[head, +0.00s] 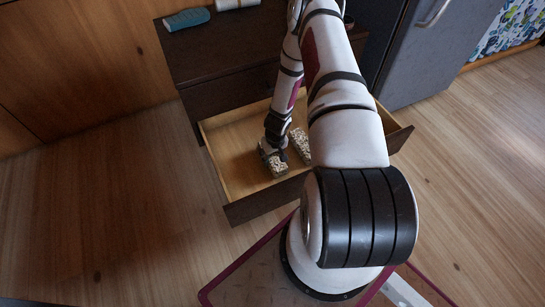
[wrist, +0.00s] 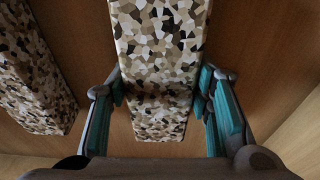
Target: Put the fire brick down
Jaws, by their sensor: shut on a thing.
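The fire brick, a long block with a cream, tan, grey and black speckled pattern, is between the teal-padded fingers of my gripper (wrist: 162,90) in the wrist view. My gripper is shut on this brick (wrist: 160,45). In the head view my gripper (head: 270,147) is low inside an open drawer (head: 232,160), with the held brick (head: 276,168) showing at its end. I cannot tell whether the brick touches the drawer floor. A second brick with the same pattern (wrist: 36,80) lies apart, to the left in the wrist view; it also shows in the head view (head: 300,144).
The drawer belongs to a dark cabinet (head: 215,62) with a teal bottle (head: 187,19) and a white roll on top. Its front panel (head: 262,203) and side walls surround my gripper. Bare drawer floor shows left of the bricks. A grey fridge (head: 425,55) stands right.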

